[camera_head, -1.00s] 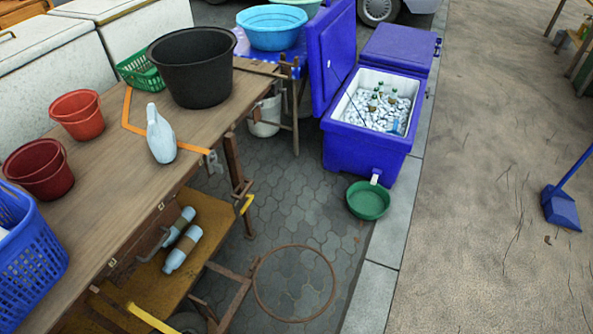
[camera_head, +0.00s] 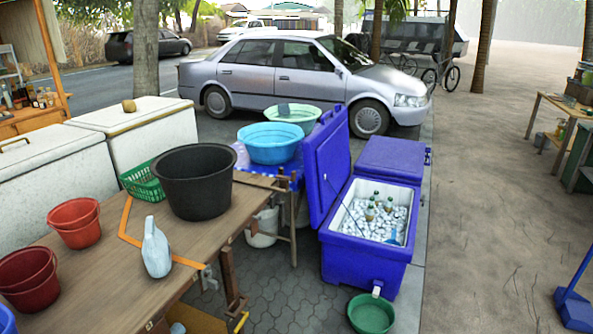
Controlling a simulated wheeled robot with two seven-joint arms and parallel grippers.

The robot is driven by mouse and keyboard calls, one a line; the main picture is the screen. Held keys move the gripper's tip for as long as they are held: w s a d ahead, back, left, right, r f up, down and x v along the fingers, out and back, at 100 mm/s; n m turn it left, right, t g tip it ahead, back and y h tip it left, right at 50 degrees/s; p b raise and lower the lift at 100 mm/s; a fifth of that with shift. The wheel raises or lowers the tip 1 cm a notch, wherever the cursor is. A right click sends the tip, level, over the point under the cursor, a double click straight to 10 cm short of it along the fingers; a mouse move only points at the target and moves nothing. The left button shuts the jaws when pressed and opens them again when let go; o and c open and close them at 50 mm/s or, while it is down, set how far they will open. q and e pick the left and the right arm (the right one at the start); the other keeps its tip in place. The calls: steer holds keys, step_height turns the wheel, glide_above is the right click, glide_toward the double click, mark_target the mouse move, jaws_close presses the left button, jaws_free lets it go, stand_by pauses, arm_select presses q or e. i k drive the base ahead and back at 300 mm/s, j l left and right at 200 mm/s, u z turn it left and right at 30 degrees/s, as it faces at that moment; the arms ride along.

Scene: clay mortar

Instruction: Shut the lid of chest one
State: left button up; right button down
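A blue chest (camera_head: 362,262) stands on the pavement right of centre. Its near compartment is open and shows a white inner rim, ice (camera_head: 375,219) and several bottles. Its blue lid (camera_head: 327,165) stands raised on the left side, with a thin dark cord running from it down into the opening. A second blue lid (camera_head: 391,158) behind lies flat and shut. I cannot tell a chest number from any marking. Neither of my grippers shows in the head view.
A wooden table (camera_head: 95,275) with a black tub (camera_head: 193,183) and red buckets fills the left. A green basin (camera_head: 371,313) sits on the ground before the chest. Open ground (camera_head: 480,220) lies to the right.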

mark_target(325, 152)
steer(key=l+z, duration=0.1)
steer(key=z, duration=3.1)
steer(key=i+u, duration=0.4)
steer(key=i+l+u, duration=0.1)
steer(key=i+u, duration=0.25)
steer(key=i, duration=0.15)
steer(key=i+j+u, duration=0.2)
steer(key=i+u, duration=0.7)
steer(key=i+l+u, duration=0.15)
steer(key=i+u, duration=0.3)
steer(key=i, duration=0.15)
steer(key=i+u, duration=0.1)
steer(key=i, duration=1.35)
steer(key=i+l+u, duration=0.15)
steer(key=i, duration=1.3)
